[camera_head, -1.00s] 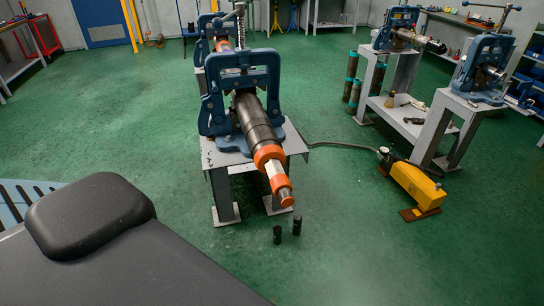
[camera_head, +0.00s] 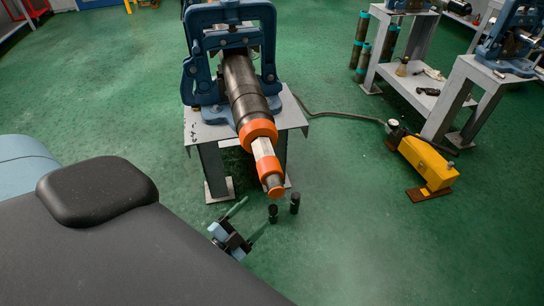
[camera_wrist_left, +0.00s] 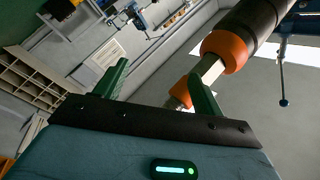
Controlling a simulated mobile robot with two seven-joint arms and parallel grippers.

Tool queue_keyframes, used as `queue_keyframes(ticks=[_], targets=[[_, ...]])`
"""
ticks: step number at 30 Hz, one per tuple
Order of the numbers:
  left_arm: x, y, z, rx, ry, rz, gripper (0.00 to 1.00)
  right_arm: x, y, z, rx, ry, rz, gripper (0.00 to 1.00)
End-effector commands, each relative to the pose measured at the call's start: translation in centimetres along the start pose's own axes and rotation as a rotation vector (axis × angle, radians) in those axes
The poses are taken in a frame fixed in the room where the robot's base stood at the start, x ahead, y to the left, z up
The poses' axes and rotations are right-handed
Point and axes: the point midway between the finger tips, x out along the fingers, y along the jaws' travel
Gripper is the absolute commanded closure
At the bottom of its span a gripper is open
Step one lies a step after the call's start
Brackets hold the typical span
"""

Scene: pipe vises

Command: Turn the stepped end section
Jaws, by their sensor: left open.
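A dark pipe (camera_head: 243,85) is held in a blue vise (camera_head: 198,78) on a grey stand and points toward me, tilted down in the picture. Its stepped end section has an orange ring (camera_head: 258,133), a pale flat-sided part (camera_head: 263,149), a second orange band (camera_head: 268,171) and a small brownish tip (camera_head: 275,190). My left gripper (camera_head: 256,212) is below and left of this tip, with its two green fingers apart and empty. In the left wrist view the end section (camera_wrist_left: 212,71) shows beyond the right finger, which hides part of it. My right gripper is not in view.
A yellow pump unit (camera_head: 428,164) with a hose lies to the right. Other vise stands (camera_head: 470,85) are at the far right.

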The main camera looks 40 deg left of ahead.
Motion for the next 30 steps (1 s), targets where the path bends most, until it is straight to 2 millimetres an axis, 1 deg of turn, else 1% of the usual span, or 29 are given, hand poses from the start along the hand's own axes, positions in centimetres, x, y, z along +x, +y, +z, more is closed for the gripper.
queue_keyframes(ticks=[1, 4, 7, 10, 14, 21, 26, 30], targets=[[1.4, -0.9, 1.0, 0.079, 0.067, -0.062, 0.31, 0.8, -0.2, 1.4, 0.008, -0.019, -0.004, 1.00], [3.7, -3.7, 0.9, 0.220, 0.190, -0.194, 0.31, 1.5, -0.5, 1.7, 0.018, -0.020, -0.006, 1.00], [5.0, -6.0, 0.6, 0.331, 0.279, -0.307, 0.31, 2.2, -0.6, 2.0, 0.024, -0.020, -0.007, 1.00], [5.7, -7.5, 0.2, 0.401, 0.334, -0.386, 0.31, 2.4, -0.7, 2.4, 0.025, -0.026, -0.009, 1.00], [6.0, -8.4, -0.1, 0.441, 0.364, -0.434, 0.31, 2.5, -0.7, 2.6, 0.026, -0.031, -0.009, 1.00], [6.5, -8.7, -0.5, 0.445, 0.370, -0.441, 0.31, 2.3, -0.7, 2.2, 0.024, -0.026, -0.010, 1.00], [8.1, -9.5, -1.5, 0.444, 0.372, -0.443, 0.31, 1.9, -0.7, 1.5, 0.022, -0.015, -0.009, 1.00], [9.9, -10.2, -2.5, 0.444, 0.372, -0.443, 0.31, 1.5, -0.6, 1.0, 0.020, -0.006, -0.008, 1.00]])
